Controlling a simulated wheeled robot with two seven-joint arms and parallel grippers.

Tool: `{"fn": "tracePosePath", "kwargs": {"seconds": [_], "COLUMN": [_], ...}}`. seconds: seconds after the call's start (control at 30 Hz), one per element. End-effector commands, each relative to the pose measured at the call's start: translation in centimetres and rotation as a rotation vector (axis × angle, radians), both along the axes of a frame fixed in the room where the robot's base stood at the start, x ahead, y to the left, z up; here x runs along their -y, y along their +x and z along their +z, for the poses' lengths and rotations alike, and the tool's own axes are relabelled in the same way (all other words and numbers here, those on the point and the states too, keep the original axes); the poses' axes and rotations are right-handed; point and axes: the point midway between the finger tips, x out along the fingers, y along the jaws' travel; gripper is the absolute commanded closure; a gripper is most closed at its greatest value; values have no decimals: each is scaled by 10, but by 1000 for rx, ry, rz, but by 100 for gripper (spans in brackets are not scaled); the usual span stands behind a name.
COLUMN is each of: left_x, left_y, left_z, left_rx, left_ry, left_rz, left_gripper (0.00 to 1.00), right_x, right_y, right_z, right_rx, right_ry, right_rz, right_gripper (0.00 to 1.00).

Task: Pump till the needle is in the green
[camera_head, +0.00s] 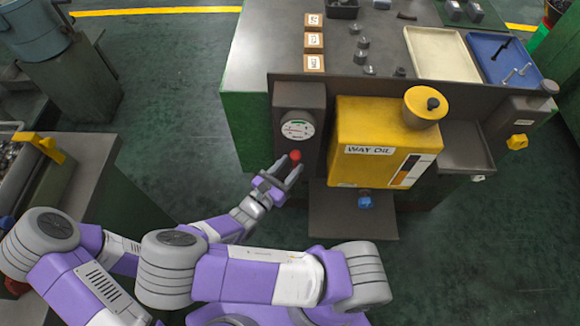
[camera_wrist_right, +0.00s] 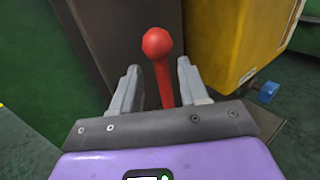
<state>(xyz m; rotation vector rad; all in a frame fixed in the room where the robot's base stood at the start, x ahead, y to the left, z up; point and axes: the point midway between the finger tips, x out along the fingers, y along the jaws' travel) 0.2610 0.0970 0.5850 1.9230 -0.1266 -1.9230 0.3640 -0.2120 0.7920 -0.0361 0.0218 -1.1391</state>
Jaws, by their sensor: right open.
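The gauge (camera_head: 298,125) has a white round face with some green on it and sits on a dark grey housing at the bench front. Its needle is too small to read. Below it, a lever with a red ball knob (camera_head: 295,155) sticks out. My right gripper (camera_head: 282,172) is open, with its fingers on either side of the lever. In the right wrist view, the red knob (camera_wrist_right: 157,43) and its red shaft stand between the two grey fingers (camera_wrist_right: 160,90), with gaps on both sides. My left gripper is not in view.
A yellow WAY OIL tank (camera_head: 360,125) stands right of the gauge housing, with a blue knob (camera_head: 365,202) below it. The bench top behind holds labelled blocks, small metal parts, a cream tray (camera_head: 440,55) and a blue tray (camera_head: 500,50).

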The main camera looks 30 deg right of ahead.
Motion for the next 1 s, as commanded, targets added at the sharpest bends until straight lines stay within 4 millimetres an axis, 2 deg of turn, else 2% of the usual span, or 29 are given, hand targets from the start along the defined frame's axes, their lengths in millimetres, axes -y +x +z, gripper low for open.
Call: {"fn": "tracePosePath", "kwargs": {"seconds": [0.1,0.37,0.63,1.0], "left_x": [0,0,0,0], "left_y": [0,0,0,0], "left_z": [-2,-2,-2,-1], "left_rx": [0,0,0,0], "left_ry": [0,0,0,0], "left_rz": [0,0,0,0], "left_gripper": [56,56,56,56], "right_x": [6,6,6,5], "right_y": [2,2,3,3], "right_z": [0,0,0,0], "right_rx": [-1,0,-1,-3], "right_ry": [0,1,2,0], "right_rz": [-1,-1,0,1], "right_gripper": [56,57,99,100]}}
